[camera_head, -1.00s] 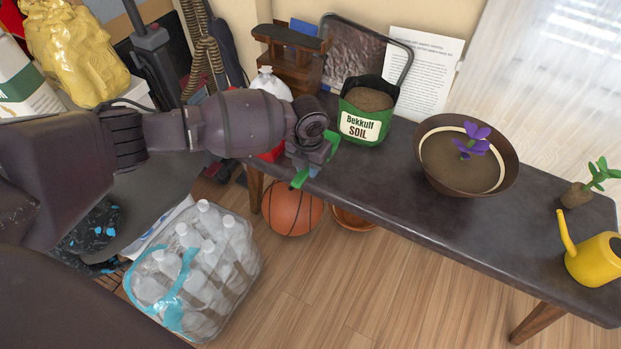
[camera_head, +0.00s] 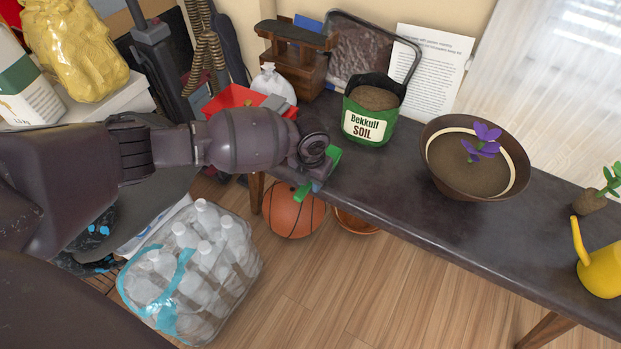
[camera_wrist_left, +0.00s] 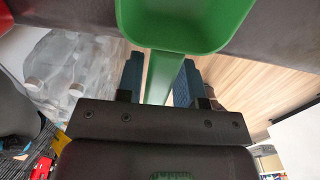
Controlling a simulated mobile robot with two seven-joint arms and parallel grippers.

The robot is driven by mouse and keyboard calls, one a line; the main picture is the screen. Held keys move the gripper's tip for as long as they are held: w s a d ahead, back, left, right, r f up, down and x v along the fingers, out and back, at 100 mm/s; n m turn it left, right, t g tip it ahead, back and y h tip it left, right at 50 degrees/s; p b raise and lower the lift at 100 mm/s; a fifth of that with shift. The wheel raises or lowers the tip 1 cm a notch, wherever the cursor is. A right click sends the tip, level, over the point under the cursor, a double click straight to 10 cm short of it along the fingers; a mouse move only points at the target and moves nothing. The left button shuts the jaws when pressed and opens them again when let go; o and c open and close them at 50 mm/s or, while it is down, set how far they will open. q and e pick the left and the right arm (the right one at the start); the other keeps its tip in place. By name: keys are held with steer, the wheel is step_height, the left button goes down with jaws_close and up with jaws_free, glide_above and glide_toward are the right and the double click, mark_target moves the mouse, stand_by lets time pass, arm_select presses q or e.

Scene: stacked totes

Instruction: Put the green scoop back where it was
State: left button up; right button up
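My left gripper (camera_head: 317,172) is shut on the handle of the green scoop (camera_head: 334,159), just above the near edge of the dark bench. In the left wrist view, the handle of the scoop (camera_wrist_left: 185,22) runs between the two blue fingers (camera_wrist_left: 160,82), with its wide hollow part beyond them. In the head view, my wrist hides the scoop's middle, and green shows on both sides of it. The green soil bag (camera_head: 369,128), labelled "Bekkulf SOIL", stands upright and open on the bench, right of the gripper. My right gripper is not in view.
On the bench (camera_head: 395,200) are a brown bowl (camera_head: 437,180) with a purple flower, a yellow watering can (camera_head: 600,268), a red tray (camera_head: 232,98) and a white bag (camera_head: 274,84). A basketball (camera_head: 293,214) and bottle pack (camera_head: 190,275) are on the floor. The bench front-centre is clear.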

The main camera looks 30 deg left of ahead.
arm_select(q)
steer(key=shift+o, duration=1.3)
step_height(320, 180, up, 12)
steer(key=p, duration=0.4)
steer(key=shift+r, duration=0.25)
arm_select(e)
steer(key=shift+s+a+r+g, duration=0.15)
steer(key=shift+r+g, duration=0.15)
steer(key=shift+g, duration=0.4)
